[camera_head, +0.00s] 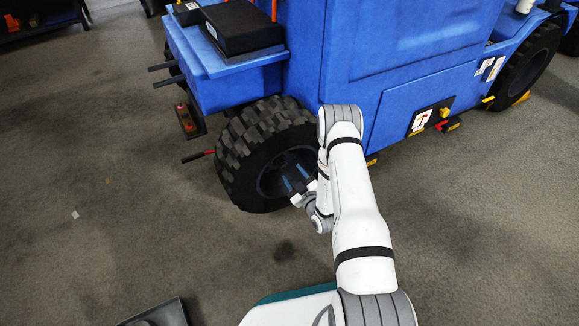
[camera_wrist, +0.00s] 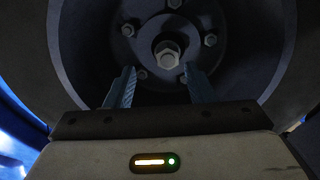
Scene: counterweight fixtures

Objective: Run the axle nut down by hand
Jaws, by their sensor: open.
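The axle nut (camera_wrist: 166,54) is a grey hex nut at the centre of the wheel hub (camera_wrist: 135,45) in the wrist view. The end of a stud shows in its middle. My gripper (camera_wrist: 159,76) is open, with its two blue fingers apart, one below left and one below right of the nut. Nothing is between the fingertips, and the nut lies beyond them. In the head view my gripper (camera_head: 294,183) is in front of the black wheel (camera_head: 240,150) of the blue vehicle (camera_head: 345,60). The nut is too small to make out there.
Several smaller bolts (camera_wrist: 210,40) ring the hub around the nut. The wheel rim surrounds my fingers. The floor in front is mostly clear.

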